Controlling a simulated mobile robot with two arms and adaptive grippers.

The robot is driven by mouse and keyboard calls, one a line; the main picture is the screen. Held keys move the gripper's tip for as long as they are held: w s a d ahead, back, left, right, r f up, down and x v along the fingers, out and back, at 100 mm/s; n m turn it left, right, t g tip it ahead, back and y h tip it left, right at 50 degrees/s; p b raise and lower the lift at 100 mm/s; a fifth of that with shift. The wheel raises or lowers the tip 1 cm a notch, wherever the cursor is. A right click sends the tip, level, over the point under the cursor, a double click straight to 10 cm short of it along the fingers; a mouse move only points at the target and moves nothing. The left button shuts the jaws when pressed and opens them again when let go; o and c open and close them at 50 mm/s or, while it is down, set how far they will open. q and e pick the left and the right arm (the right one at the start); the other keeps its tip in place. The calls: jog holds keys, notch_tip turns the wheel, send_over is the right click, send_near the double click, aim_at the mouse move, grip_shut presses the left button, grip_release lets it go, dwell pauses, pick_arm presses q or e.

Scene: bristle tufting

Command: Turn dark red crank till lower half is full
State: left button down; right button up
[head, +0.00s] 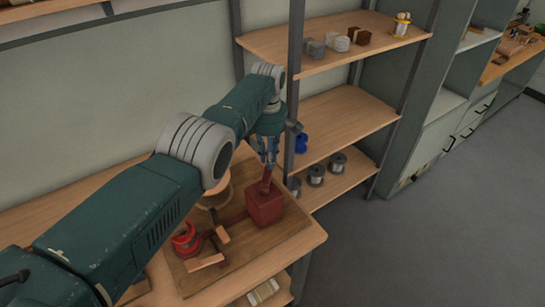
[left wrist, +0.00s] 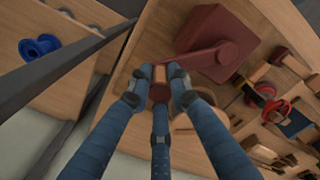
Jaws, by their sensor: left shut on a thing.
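The dark red crank shows in the left wrist view as an arm (left wrist: 210,60) coming off a dark red box (left wrist: 217,38). A wooden grip with a dark red end (left wrist: 159,90) sits at the free end of the arm. My left gripper (left wrist: 157,86) is closed around this grip. In the head view the box (head: 265,204) stands on a wooden board, with my left gripper (head: 267,158) above it. A red round part (head: 187,242) sits left of the box, beside wooden pieces (head: 208,262). The fill of the lower half cannot be made out. My right gripper is out of view.
The board (head: 245,252) lies on a wooden bench (head: 305,240). A shelf rack to the right holds several grey spools (head: 338,163), a blue spool (head: 301,142) and small blocks (head: 341,43). A rack post (head: 292,95) stands close to my left gripper.

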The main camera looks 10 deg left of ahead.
pick_arm(q)
jog(key=shift+a, duration=0.25)
jog(key=c, duration=1.6)
grip_release()
jog(key=shift+s, duration=0.1)
jog(key=shift+d+r, duration=0.1)
jog(key=shift+r, duration=0.45)
notch_tip(320, 180, up, 11)
